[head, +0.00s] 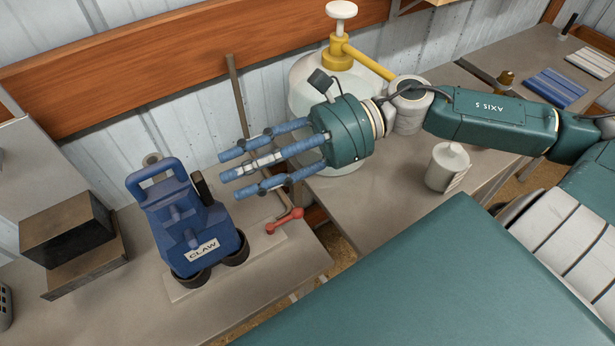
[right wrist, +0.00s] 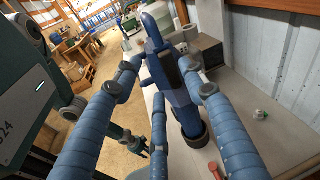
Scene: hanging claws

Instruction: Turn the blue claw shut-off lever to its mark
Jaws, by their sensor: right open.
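The blue claw unit (head: 185,222), labelled CLAW, stands on dark round feet on a pale plate on the left bench. A little red shows at the bottom of the right wrist view (right wrist: 213,169). My right gripper (head: 232,174) is open and empty, its blue fingers pointing left, just right of the claw unit's upper part. In the right wrist view the claw unit (right wrist: 180,90) shows between its fingers. The lever's mark cannot be made out. My left gripper is not clearly seen.
A brown box (head: 66,232) stands left of the claw unit. A tall rod (head: 236,90) leans behind my right fingers. A glass vessel (head: 305,85) with a yellow valve and a white cup (head: 447,167) stand to the right. A gap separates the benches.

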